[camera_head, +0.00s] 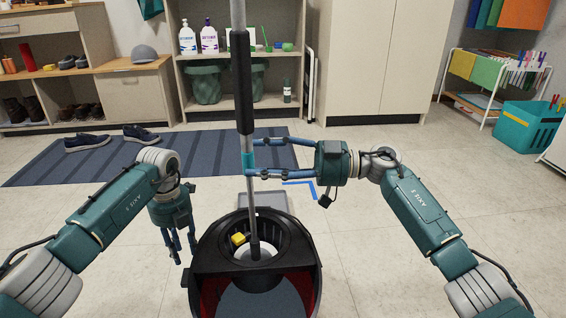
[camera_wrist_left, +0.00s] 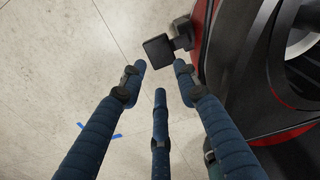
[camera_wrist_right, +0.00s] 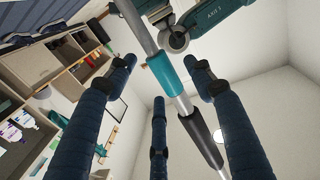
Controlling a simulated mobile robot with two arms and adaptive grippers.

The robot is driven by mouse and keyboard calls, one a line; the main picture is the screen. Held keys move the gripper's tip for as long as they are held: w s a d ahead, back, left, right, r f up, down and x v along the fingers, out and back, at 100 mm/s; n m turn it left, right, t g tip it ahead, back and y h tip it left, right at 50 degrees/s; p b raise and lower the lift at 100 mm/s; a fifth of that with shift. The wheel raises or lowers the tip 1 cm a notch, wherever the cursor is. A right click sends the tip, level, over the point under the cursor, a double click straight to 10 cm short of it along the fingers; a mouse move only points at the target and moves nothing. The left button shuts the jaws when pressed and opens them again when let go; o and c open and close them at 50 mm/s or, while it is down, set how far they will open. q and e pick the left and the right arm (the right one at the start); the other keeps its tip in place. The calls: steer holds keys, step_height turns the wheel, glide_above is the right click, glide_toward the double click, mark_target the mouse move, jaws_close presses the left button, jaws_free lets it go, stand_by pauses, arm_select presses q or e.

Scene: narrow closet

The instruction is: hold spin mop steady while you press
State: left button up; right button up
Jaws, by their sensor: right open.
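The spin mop's pole (camera_head: 250,195) stands nearly upright, with a black grip (camera_head: 242,85) above and a teal sleeve (camera_wrist_right: 172,75) lower down. Its lower end goes into the black basket of the red and black bucket (camera_head: 205,240); the mop head is hidden. My right gripper (camera_head: 252,157) is open at the teal sleeve, its fingers reaching the pole from the right. In the right wrist view the pole crosses between the fingers. My left gripper (camera_head: 178,250) points down, open and empty, just left of the bucket. A black pedal-like block (camera_wrist_left: 157,48) on the bucket's side lies by its fingertips.
A yellow piece (camera_head: 238,239) sits at the basket. A striped blue mat (camera_head: 100,160) with shoes lies behind. Shelves with bottles (camera_head: 187,38) and cabinets line the back. A drying rack (camera_head: 490,75) and teal basket (camera_head: 527,125) stand right. Floor at right is clear.

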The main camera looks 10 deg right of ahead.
steer(key=shift+w+a, duration=0.15)
steer(key=shift+a, duration=0.55)
steer(key=shift+w+a, duration=0.1)
steer(key=shift+a, duration=0.6)
steer(key=shift+c, duration=0.3)
jaws_close()
